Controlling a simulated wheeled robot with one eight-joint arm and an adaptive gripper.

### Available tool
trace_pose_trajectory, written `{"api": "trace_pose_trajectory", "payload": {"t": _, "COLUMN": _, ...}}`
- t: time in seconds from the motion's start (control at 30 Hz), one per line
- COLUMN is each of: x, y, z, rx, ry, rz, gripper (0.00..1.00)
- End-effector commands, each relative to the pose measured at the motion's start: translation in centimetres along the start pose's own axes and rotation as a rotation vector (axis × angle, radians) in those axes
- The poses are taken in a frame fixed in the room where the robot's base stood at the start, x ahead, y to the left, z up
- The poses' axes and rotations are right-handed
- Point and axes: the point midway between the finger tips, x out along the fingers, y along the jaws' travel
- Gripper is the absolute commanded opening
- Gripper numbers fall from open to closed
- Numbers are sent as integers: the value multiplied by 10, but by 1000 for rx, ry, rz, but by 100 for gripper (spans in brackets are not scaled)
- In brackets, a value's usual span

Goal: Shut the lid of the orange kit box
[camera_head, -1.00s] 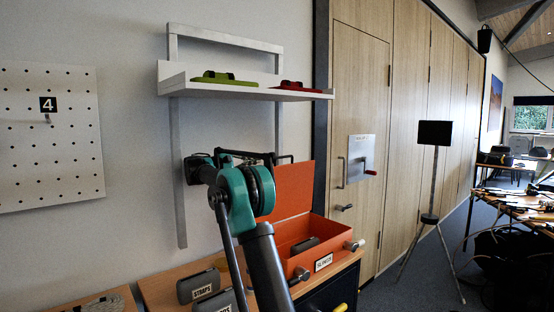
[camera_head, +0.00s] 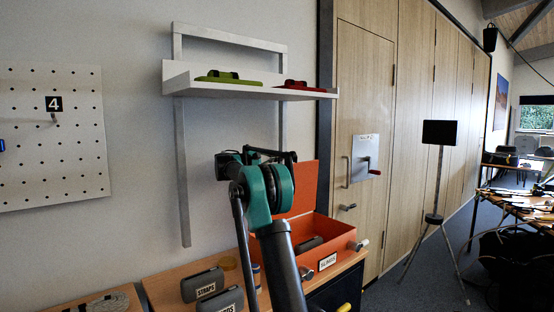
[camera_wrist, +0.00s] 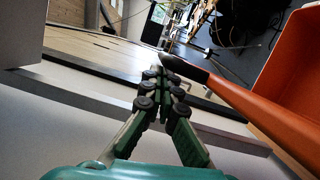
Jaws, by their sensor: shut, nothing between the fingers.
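The orange kit box (camera_head: 336,235) stands on a wooden worktop beside the wall, with a label on its front. Its lid (camera_head: 306,185) is open and stands up at the back, partly hidden by my arm. A dark case (camera_head: 308,243) lies inside the box. My gripper is up beside the lid's upper part; my arm partly covers it in the head view. In the wrist view my gripper (camera_wrist: 160,68) is shut and empty. The orange lid (camera_wrist: 290,85) fills the right side there, its dark edge running close by the fingers; I cannot tell whether they touch.
Above is a white shelf (camera_head: 225,88) with a green item (camera_head: 228,77) and a red item (camera_head: 298,84). Grey cases (camera_head: 203,284) lie on the worktop left of the box. A pegboard (camera_head: 50,140) hangs at left. A tripod stand (camera_head: 438,170) is on the floor at right.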

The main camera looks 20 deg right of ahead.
Motion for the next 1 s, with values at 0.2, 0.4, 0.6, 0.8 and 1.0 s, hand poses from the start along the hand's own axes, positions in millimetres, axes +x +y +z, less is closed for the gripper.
{"api": "trace_pose_trajectory", "payload": {"t": 0.2, "x": 0, "y": 0, "z": 1, "rx": 2, "ry": 0, "rz": 0, "gripper": 0}}
{"api": "trace_pose_trajectory", "payload": {"t": 0.4, "x": 3, "y": -1, "z": 11, "rx": 33, "ry": -1, "rz": -9, "gripper": 0}}
{"api": "trace_pose_trajectory", "payload": {"t": 0.6, "x": 10, "y": -7, "z": 41, "rx": 132, "ry": -2, "rz": -34, "gripper": 0}}
{"api": "trace_pose_trajectory", "payload": {"t": 0.8, "x": 21, "y": -25, "z": 86, "rx": 295, "ry": -2, "rz": -74, "gripper": 0}}
{"api": "trace_pose_trajectory", "payload": {"t": 1.0, "x": 32, "y": -53, "z": 132, "rx": 481, "ry": -3, "rz": -121, "gripper": 0}}
